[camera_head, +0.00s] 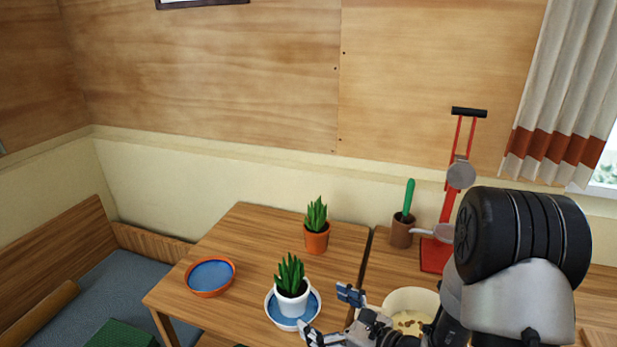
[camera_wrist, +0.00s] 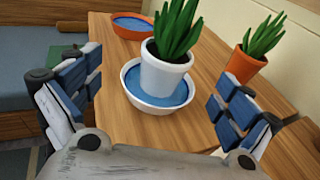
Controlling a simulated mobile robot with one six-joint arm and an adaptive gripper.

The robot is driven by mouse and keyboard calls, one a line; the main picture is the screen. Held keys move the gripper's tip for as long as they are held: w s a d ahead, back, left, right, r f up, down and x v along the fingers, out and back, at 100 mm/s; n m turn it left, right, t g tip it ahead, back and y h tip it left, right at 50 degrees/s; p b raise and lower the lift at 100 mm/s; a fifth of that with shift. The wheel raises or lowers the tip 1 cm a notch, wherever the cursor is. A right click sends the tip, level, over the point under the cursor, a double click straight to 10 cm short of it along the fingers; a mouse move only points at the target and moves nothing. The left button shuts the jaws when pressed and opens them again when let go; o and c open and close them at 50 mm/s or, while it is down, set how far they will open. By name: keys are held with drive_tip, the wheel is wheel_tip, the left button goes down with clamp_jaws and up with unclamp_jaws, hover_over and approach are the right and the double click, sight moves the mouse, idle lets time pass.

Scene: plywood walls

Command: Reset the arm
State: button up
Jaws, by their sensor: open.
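My gripper (camera_head: 330,315) is at the lower middle of the head view, close to the front right of a white pot with a green plant (camera_head: 291,284). The pot stands in a white bowl with a blue inside (camera_head: 272,312). In the wrist view my gripper (camera_wrist: 155,112) is open, its blue-padded fingers wide apart. The white pot (camera_wrist: 165,75) and its bowl (camera_wrist: 133,92) show between and beyond the fingers. Nothing is held. My arm hides part of the right side of the head view.
An orange dish with blue inside (camera_head: 210,278) and an orange pot with a plant (camera_head: 317,238) stand on the wooden table (camera_head: 240,240). To the right are a cream bowl (camera_head: 412,297), a brown pot with a green-handled tool (camera_head: 402,232) and a red stand (camera_head: 447,218). A bench lies left.

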drive_tip(key=s+a+r+n+g+y, duration=0.3)
drive_tip(key=s+a+r+n+g, duration=0.35)
drive_tip(key=s+r+n, duration=0.2)
drive_tip(key=s+r+n+g+h, duration=0.2)
drive_tip(key=s+n+g+h, duration=0.2)
drive_tip(key=s+n, duration=0.55)
drive_tip(key=s+d+r+n+t+h, duration=0.2)
drive_tip(key=s+d+n+h, duration=0.1)
drive_tip(key=d, duration=0.5)
drive_tip(key=s+d+r+n+t+h, duration=0.2)
drive_tip(key=s+d+n+h, duration=0.1)
drive_tip(key=d+n+h, duration=0.2)
drive_tip(key=d+h, duration=0.2)
drive_tip(key=d, duration=0.1)
drive_tip(key=shift+s, duration=0.4)
